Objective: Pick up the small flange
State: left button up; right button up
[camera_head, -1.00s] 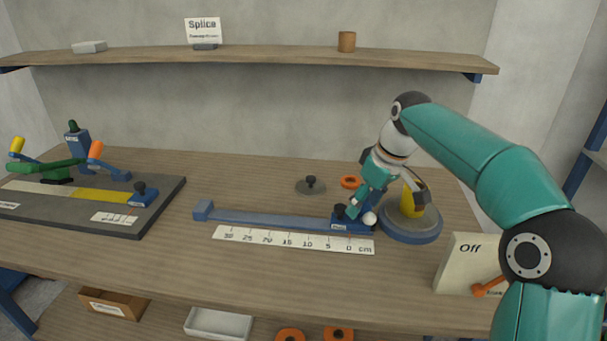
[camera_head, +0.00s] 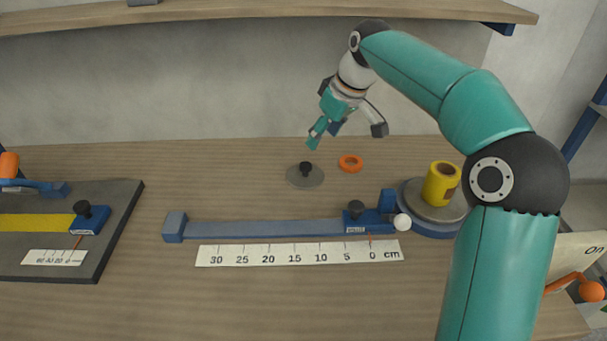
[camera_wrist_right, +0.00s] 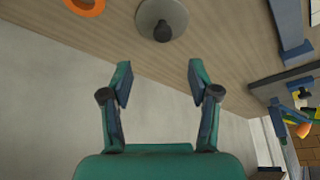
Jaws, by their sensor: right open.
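A round grey disc with a black knob, which looks like the small flange (camera_head: 305,177), lies flat on the table in the head view. In the right wrist view the flange (camera_wrist_right: 162,18) is at the top, just beyond the fingertips. My right gripper (camera_head: 346,134) is above the back of the table, up and slightly right of the flange in the head view. In the wrist view my right gripper (camera_wrist_right: 160,76) has its fingers spread apart with nothing between them. My left gripper is not in view.
An orange ring (camera_head: 350,163) lies right of the flange. A blue rail (camera_head: 265,229) and white ruler (camera_head: 300,252) lie in front. A yellow roll (camera_head: 441,184) sits on a round blue-edged stand at right. A dark board (camera_head: 125,215) is at left.

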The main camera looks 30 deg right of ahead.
aim_at(306, 165)
jog(key=x, duration=0.8)
jog(key=b+x, duration=0.1)
jog(key=x, duration=0.3)
jog(key=shift+w+a+f, duration=0.15)
jog(key=shift+w+a, duration=0.05)
jog(key=shift+a, duration=0.1)
grip_shut()
